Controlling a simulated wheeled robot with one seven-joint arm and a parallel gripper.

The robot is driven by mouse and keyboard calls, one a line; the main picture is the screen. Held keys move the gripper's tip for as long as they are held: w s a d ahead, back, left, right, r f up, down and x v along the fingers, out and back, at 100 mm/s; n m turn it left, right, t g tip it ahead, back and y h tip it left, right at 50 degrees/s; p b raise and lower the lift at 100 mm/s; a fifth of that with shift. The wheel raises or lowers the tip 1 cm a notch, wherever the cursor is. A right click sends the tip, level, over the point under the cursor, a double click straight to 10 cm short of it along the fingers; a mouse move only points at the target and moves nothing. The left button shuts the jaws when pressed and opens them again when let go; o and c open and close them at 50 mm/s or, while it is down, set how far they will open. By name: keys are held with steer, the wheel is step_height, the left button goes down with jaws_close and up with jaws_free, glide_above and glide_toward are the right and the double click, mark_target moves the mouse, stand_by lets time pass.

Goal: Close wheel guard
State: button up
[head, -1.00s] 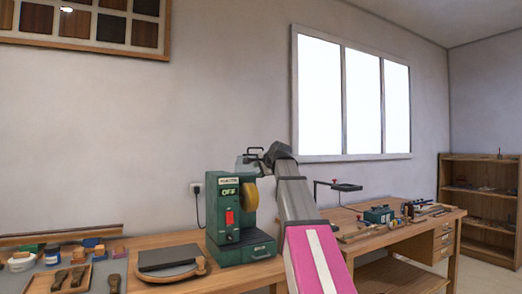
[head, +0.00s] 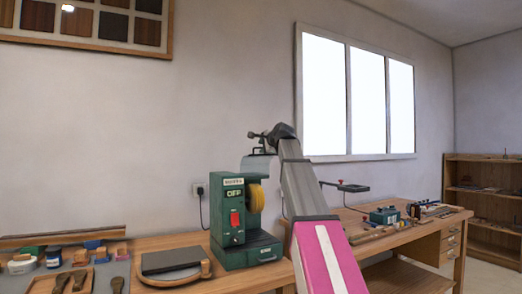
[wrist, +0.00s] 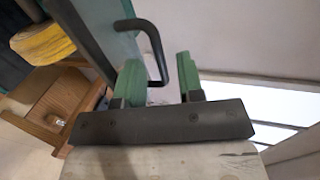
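The green grinding machine (head: 240,225) stands on the bench with a red switch and a yellow wheel (head: 256,198) on its right side. The yellow wheel also shows in the wrist view (wrist: 42,43). A translucent wheel guard (head: 257,167) is above the wheel, raised, leaving the wheel's front exposed. Its dark bent handle (wrist: 156,45) shows in the wrist view. My gripper (wrist: 159,80) has its two green fingers apart, and the handle's end reaches down between them. A gap shows beside the handle; contact is not clear. In the head view my gripper (head: 262,134) is above the guard.
A round board with a dark pad (head: 172,263) lies left of the machine. Hand tools (head: 75,282) and small pots sit further left. A second bench (head: 400,232) with tools stands right. The wall is behind.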

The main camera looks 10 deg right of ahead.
steer(key=shift+x, duration=1.45)
jaws_close()
steer(key=shift+s, duration=0.1)
